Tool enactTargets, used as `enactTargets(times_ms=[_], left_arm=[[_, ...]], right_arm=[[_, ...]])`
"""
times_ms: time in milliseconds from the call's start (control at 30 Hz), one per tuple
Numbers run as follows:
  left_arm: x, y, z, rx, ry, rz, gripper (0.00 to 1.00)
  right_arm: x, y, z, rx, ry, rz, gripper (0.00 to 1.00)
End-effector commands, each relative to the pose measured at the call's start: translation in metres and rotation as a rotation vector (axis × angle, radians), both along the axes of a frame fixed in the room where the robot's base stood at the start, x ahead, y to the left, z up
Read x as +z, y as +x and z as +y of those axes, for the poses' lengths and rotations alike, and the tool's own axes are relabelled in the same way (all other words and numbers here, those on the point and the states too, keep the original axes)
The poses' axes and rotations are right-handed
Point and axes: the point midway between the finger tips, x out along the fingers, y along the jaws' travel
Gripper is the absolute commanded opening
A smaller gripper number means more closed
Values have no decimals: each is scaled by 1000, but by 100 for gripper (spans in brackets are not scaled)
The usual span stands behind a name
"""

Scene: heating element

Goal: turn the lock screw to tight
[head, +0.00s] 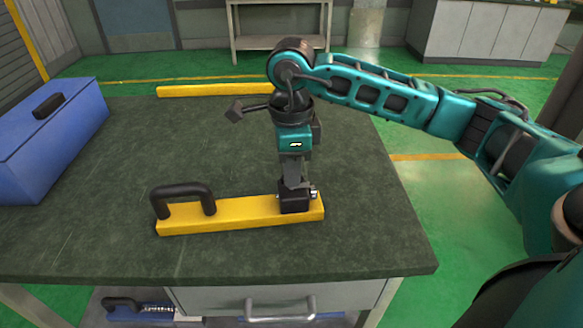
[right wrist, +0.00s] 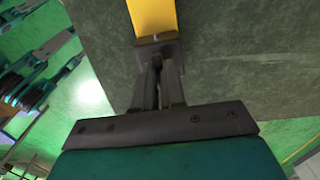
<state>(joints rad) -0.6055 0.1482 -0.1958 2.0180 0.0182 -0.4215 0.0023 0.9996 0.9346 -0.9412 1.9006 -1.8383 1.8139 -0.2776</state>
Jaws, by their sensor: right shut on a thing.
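A yellow bar (head: 245,213) with a black arched handle (head: 184,197) at its left end lies near the front of the dark table. My right gripper (head: 294,200) points straight down over the bar's right end, where small metal parts (head: 313,192) show beside it. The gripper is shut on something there. I take it to be the lock screw, but the fingers hide it. In the right wrist view the fingers (right wrist: 158,48) are close together at the end of the yellow bar (right wrist: 153,14). My left gripper is not in view.
A blue toolbox (head: 45,140) with a black handle stands at the table's left. A second yellow bar (head: 215,90) lies along the far edge. The dark table top (head: 370,225) is clear right of the gripper. A drawer with a metal handle (head: 280,309) is below the front edge.

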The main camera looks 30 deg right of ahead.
Motion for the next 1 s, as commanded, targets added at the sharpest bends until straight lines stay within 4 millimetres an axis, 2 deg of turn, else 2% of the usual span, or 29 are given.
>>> enactTargets(times_ms=[200, 233, 467, 767, 867, 1000], left_arm=[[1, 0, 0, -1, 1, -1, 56], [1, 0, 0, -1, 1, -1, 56], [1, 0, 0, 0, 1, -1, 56], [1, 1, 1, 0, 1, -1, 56], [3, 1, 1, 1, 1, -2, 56], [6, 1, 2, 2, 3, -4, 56]], right_arm=[[1, 1, 0, -2, 0, -3, 0], [1, 1, -1, -2, 0, -3, 13], [1, 1, 0, -1, 0, -2, 35], [3, 1, 0, 0, 0, -2, 36], [14, 1, 0, 0, -1, -4, 36], [42, 2, 0, 1, 2, -8, 36]])
